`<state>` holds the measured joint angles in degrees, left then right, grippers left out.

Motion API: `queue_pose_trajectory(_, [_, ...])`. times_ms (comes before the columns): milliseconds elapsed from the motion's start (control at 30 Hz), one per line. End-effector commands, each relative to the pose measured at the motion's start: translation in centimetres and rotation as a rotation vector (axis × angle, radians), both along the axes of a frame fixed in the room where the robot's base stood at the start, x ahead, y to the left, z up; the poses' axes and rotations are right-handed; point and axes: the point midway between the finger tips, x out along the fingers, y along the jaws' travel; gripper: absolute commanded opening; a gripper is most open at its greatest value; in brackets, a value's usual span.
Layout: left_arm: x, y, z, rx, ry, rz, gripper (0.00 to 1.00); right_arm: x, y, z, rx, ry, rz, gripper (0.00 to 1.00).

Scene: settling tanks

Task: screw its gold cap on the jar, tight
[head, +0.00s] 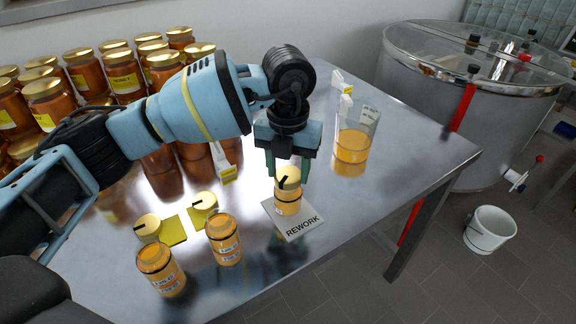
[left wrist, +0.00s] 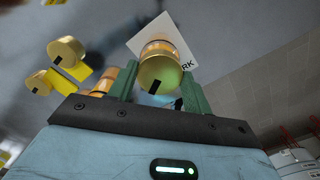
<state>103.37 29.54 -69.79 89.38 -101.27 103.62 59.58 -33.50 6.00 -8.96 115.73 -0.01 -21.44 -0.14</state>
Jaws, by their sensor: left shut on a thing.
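The honey jar (head: 288,203) stands upright on a white card marked REWORK (head: 304,226). Its gold cap (head: 287,175), with a black stripe on top, sits at the jar's mouth; I cannot tell how tight it is. My left gripper (head: 288,170) comes down from above, its green fingers shut on the gold cap. In the left wrist view the cap (left wrist: 160,72) lies between the two finger tips (left wrist: 158,84), with the jar (left wrist: 160,47) beyond it. My right gripper is not in view.
Two open jars (head: 223,241) (head: 161,271) stand at the front left, near two loose gold caps (head: 148,226) (head: 203,203) on yellow pads. A glass beaker (head: 354,137) stands right of the gripper. Rows of capped honey jars (head: 123,78) fill the back left.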

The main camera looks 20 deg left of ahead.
Motion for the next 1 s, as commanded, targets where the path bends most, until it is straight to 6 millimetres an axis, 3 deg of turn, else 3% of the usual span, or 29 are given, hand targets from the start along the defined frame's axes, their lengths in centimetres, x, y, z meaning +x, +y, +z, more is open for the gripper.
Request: queue_pose_trajectory(1000, [-0.03, 0.01, -0.66, 0.000, 0.000, 0.000, 0.28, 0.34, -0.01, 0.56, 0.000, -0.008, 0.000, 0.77])
